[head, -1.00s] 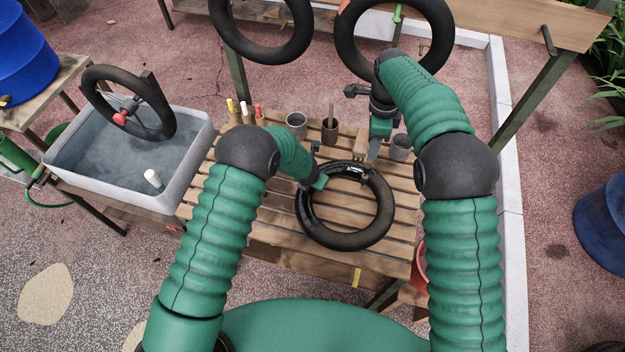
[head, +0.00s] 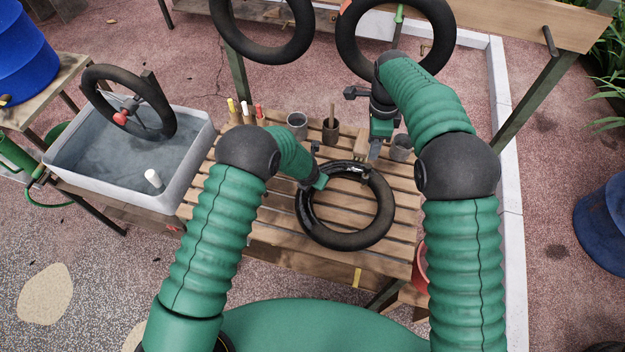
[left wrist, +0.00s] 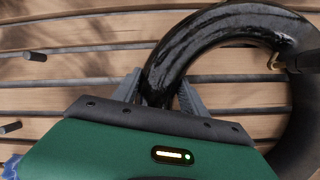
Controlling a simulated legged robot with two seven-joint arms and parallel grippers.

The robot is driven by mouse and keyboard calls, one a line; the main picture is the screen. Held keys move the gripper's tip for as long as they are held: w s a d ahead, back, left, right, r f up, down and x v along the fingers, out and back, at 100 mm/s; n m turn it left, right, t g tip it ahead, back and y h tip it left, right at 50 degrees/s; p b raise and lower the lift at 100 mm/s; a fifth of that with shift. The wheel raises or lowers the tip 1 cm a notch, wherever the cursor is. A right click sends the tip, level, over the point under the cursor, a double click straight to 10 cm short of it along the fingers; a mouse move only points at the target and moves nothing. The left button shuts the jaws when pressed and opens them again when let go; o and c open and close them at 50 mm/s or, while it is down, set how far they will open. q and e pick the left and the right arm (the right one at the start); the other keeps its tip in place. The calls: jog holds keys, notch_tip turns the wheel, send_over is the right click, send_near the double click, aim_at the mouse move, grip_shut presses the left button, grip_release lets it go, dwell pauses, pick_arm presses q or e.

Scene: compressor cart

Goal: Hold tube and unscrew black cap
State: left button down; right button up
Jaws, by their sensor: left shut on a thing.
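The black inner tube (head: 345,240) lies flat on the slatted wooden table, its upper left part shiny. My left gripper (head: 320,183) is at the tube's upper left side. In the left wrist view my left gripper (left wrist: 160,95) has one finger on each side of the tube (left wrist: 210,42) and is shut on it. A small brass-coloured valve stem (left wrist: 273,62) stands at the tube's inner edge, with a dark part beside it. I cannot make out the black cap for sure. My right gripper (head: 374,152) is just above the tube's far side; its finger gap is too small to judge.
Tyres (head: 262,35) hang behind. The table's front slats (head: 270,235) are clear.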

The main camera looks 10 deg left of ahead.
aim_at(369, 166)
notch_tip(369, 166, down, 10)
jog(key=n+t, duration=0.1)
jog(key=n, duration=0.7)
jog(key=n+t, duration=0.2)
jog(key=n, duration=0.6)
jog(key=shift+s+d+r, duration=0.1)
grip_shut()
jog(key=c, duration=0.6)
grip_release()
grip_shut()
jog(key=shift+n, duration=1.6)
